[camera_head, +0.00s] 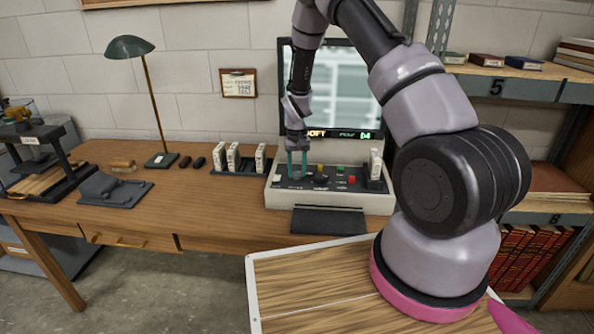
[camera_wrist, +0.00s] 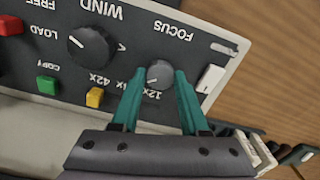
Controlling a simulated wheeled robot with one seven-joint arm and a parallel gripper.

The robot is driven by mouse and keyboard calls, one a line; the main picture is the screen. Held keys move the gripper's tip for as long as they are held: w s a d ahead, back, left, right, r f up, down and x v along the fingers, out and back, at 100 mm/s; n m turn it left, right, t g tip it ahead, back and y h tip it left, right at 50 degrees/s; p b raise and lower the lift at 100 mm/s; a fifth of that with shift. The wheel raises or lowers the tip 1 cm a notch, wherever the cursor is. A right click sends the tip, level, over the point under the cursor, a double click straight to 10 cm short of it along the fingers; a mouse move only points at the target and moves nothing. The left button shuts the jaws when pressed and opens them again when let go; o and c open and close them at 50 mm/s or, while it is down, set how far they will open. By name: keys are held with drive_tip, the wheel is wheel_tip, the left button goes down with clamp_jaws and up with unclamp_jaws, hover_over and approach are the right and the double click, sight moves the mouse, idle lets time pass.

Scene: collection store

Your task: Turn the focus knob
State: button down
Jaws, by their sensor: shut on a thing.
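The focus knob (camera_wrist: 159,72) is a small round grey knob under the upside-down word FOCUS in the wrist view. My gripper (camera_wrist: 158,80) has its two teal fingers on either side of the knob, shut on it. In the head view my gripper (camera_head: 297,173) reaches down to the left part of the reader's control panel (camera_head: 335,187), and its fingers hide the knob.
The larger wind knob (camera_wrist: 92,46), a yellow button (camera_wrist: 95,97), a green button (camera_wrist: 47,83) and a red button (camera_wrist: 10,25) sit beside the focus knob. White boxes (camera_head: 233,157) stand left of the reader. A lamp (camera_head: 150,100) stands further left.

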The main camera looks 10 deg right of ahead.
sight(297, 173)
drive_tip(key=shift+c, duration=2.1)
unclamp_jaws()
wheel_tip(297, 173, up, 11)
